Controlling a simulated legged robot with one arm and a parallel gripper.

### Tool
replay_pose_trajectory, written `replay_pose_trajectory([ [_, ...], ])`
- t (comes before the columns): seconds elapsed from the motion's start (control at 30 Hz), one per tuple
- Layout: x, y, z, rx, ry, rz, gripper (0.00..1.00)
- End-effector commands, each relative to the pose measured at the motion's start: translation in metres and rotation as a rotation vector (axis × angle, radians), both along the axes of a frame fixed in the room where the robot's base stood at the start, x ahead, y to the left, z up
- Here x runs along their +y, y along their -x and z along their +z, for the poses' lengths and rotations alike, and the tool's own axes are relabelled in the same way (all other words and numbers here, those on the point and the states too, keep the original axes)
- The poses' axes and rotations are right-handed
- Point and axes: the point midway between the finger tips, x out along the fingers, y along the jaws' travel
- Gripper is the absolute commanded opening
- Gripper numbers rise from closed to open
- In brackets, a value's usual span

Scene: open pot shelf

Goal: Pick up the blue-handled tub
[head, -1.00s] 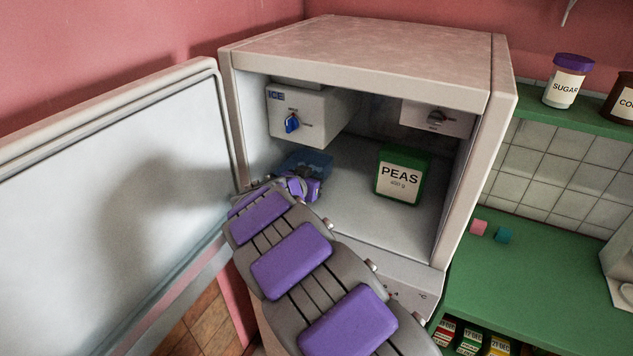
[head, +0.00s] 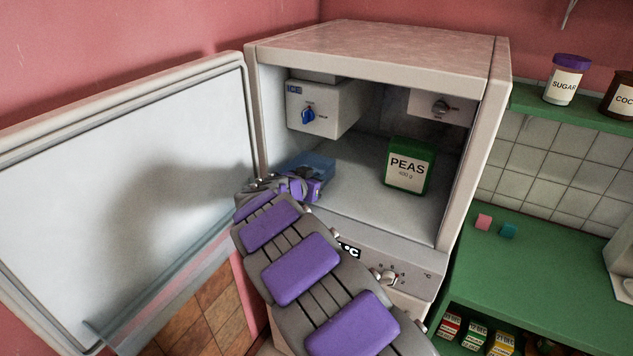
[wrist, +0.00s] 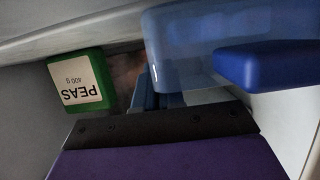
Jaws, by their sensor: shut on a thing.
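The blue-handled tub (head: 318,167) is a translucent blue container inside the open freezer, at its lower left. In the wrist view the tub (wrist: 190,60) fills the upper right, with its solid blue handle (wrist: 270,66) at the right. My gripper (head: 300,186) is at the near side of the tub, at the freezer's front left. It is shut on the tub. In the wrist view the dark gripper edge and purple pad cover the bottom, so the exact contact is hidden. My arm hides part of the tub's near side in the head view.
A green PEAS box (head: 408,166) stands to the right inside the freezer (head: 380,50). An ICE unit (head: 320,108) with a blue knob hangs above the tub. The open door (head: 130,190) is at the left. A green counter (head: 540,270) is at the right.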

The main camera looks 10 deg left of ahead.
Motion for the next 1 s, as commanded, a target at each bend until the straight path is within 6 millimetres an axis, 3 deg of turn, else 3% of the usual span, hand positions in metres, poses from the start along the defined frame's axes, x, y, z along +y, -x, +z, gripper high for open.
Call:
replay_pose_trajectory([
  [0.2, 0.000, 0.000, -0.002, 0.002, 0.000, -0.001, 0.00],
  [0.23, -0.001, 0.000, -0.002, 0.002, 0.000, -0.001, 0.10],
  [0.53, -0.001, 0.001, 0.000, 0.001, 0.000, -0.001, 0.38],
  [0.83, -0.001, 0.000, 0.003, -0.001, 0.000, -0.001, 0.38],
  [1.0, -0.001, -0.005, 0.024, -0.001, -0.001, -0.002, 0.38],
])
